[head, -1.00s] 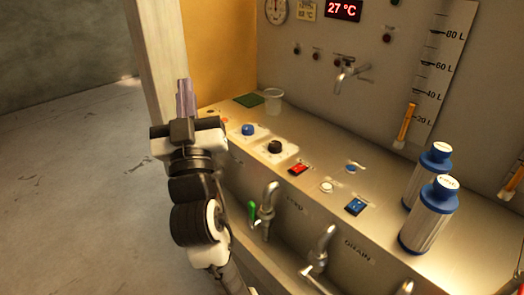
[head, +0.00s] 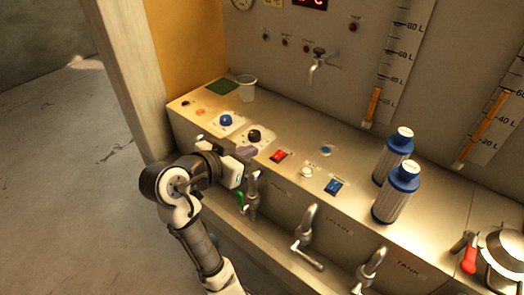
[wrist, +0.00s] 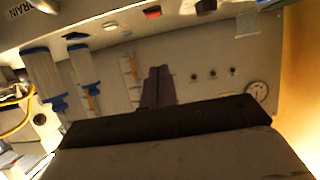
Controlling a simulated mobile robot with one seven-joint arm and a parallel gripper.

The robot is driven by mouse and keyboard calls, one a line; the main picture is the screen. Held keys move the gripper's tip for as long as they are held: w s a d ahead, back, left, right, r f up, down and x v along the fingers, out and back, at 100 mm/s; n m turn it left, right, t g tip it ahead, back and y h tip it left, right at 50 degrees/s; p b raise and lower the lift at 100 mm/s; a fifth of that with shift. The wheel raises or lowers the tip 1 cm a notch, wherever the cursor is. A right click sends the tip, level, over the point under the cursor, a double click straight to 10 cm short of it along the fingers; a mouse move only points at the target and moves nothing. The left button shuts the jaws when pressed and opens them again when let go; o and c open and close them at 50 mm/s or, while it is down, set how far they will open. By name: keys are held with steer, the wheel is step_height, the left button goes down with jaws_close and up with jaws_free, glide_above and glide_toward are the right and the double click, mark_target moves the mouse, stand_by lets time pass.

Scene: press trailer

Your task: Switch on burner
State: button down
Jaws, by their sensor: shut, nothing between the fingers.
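A red rocker switch (head: 281,155) sits on the steel counter (head: 345,158). A black knob (head: 255,136) and a blue knob (head: 226,120) on white plates are left of it. A blue rocker switch (head: 334,187) is to its right. I cannot read which control is the burner's. My gripper (head: 247,152) is shut and empty, its purple fingers over the counter just left of the red switch and in front of the black knob. Contact cannot be told. In the wrist view, the shut fingers (wrist: 157,86) show with the red switch (wrist: 152,12) above them.
A white button (head: 306,172) lies between the rocker switches. Two blue-capped canisters (head: 390,200) stand to the right. A clear cup (head: 246,91) stands at the back left. Taps, one with a green lever (head: 240,200), project along the counter's front.

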steer(key=p, duration=0.3)
glide_above(270, 164)
step_height(270, 164, down, 3)
steer(key=shift+d+f, duration=0.1)
steer(key=shift+d, duration=0.05)
step_height(270, 164, down, 2)
steer(key=shift+w+f, duration=0.1)
steer(key=shift+f, duration=0.1)
steer(key=shift+f+p, duration=0.5)
steer(key=shift+f, duration=0.5)
